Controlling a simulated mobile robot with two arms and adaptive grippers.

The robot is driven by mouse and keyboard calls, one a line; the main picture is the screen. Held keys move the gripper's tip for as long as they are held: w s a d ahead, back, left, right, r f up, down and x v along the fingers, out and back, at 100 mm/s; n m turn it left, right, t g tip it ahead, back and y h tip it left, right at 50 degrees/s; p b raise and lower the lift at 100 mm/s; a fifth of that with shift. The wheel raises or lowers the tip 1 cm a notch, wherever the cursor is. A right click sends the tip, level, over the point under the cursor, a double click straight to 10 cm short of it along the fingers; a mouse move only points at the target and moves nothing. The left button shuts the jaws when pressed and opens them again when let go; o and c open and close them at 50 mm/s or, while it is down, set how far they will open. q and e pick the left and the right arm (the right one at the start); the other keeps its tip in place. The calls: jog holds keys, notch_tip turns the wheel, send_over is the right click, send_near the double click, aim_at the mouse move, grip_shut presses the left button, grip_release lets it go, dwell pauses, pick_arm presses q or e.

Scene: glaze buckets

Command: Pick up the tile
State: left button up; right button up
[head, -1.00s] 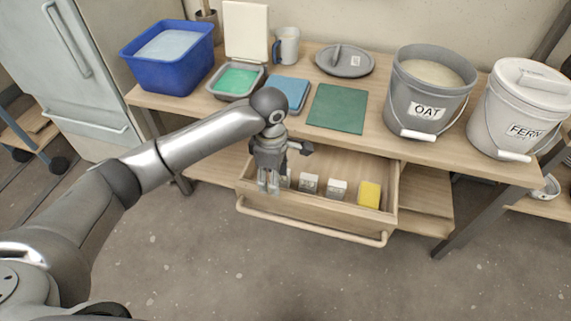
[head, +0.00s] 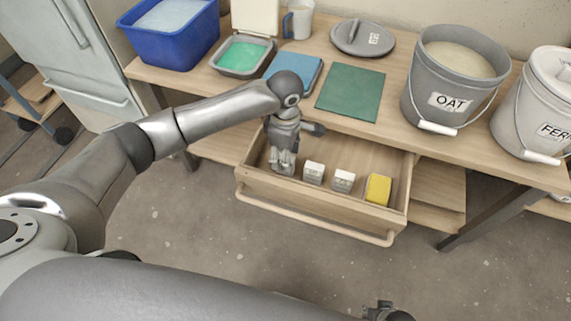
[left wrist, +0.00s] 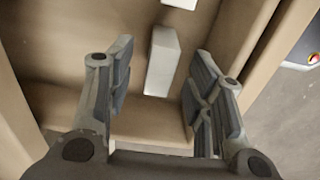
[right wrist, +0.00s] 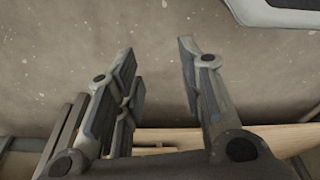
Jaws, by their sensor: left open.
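In the head view, two small white block-like tiles (head: 314,173) and (head: 343,181) stand in the open drawer (head: 300,204). My left gripper (head: 283,166) reaches down into the drawer's left end, left of these two. In the left wrist view its fingers (left wrist: 160,95) are open and apart. A white tile (left wrist: 162,62) shows in the gap between and beyond them, with clear space on both sides; my gripper seems to hide it in the head view. Part of another white piece (left wrist: 180,3) shows at the top edge. My right gripper (right wrist: 158,50) is open and empty over the floor.
A yellow block (head: 377,189) lies at the drawer's right. The bench above holds a green board (head: 350,92), a blue pad (head: 305,72), a tray of green liquid (head: 242,55), a blue tub (head: 165,35), a grey lid (head: 362,38) and the OAT (head: 455,75) and FERN (head: 540,105) buckets.

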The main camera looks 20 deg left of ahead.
pick_arm(q)
notch_tip(320, 180, down, 4)
jog(key=shift+f+b, duration=0.2)
jog(key=shift+b, duration=0.4)
jog(key=shift+f, duration=0.35)
grip_shut()
pick_arm(e)
jog(key=r, duration=0.1)
jog(key=w+r, duration=0.2)
jog(key=r, duration=0.1)
jog(key=shift+w+a+r, duration=0.1)
jog(key=shift+a, duration=0.05)
